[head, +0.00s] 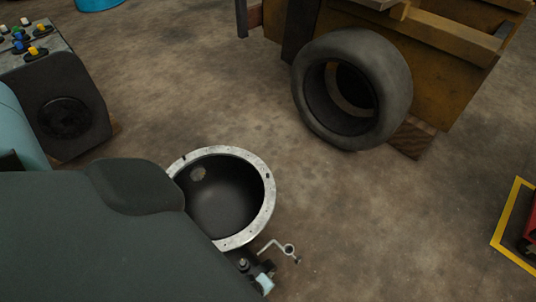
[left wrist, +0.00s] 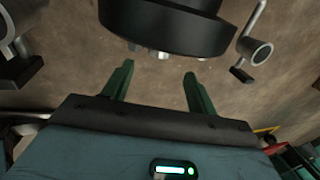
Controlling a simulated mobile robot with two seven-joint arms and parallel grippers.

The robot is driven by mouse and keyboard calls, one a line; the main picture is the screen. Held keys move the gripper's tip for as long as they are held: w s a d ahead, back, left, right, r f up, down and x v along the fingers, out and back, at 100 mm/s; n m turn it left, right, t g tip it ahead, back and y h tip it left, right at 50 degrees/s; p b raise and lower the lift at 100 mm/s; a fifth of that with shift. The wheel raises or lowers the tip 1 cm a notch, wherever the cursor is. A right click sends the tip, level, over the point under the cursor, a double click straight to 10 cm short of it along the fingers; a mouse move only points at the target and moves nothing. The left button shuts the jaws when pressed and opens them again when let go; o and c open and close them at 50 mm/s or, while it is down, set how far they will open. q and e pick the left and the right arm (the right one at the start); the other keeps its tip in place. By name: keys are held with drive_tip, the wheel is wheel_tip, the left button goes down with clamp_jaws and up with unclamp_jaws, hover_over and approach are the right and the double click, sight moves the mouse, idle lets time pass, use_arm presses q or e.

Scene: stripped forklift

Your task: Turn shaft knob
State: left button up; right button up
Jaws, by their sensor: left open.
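My left gripper (left wrist: 158,69) shows in the left wrist view with two green fingers spread apart and nothing between them. Just beyond the fingertips is a dark round part (left wrist: 165,22) with small pale pegs on its underside. To its right is a metal lever with a ring-shaped end (left wrist: 256,50); a similar lever (head: 288,250) shows in the head view beside a dark round housing with a pale bolted rim (head: 262,212). Small fittings (head: 244,265) sit below the housing. I cannot tell which part is the shaft knob. My left arm hides much of the lower left; my right gripper is not seen.
A tyre (head: 395,75) leans near a rusty yellow body (head: 445,70) at the upper right. A control box with coloured knobs (head: 38,45) stands at the upper left. Yellow floor tape (head: 508,220) lies at the right. The concrete floor (head: 200,85) between is mostly clear.

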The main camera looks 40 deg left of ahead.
use_arm(q)
drive_tip(key=shift+f, duration=0.35)
drive_tip(key=b+x, duration=0.4)
drive_tip(key=x, duration=0.1)
drive_tip(key=shift+w+f, duration=0.1)
drive_tip(key=shift+f, duration=0.25)
drive_tip(key=shift+w+f+b, duration=0.2)
drive_tip(key=shift+f+b, duration=0.2)
drive_tip(key=shift+f, duration=0.25)
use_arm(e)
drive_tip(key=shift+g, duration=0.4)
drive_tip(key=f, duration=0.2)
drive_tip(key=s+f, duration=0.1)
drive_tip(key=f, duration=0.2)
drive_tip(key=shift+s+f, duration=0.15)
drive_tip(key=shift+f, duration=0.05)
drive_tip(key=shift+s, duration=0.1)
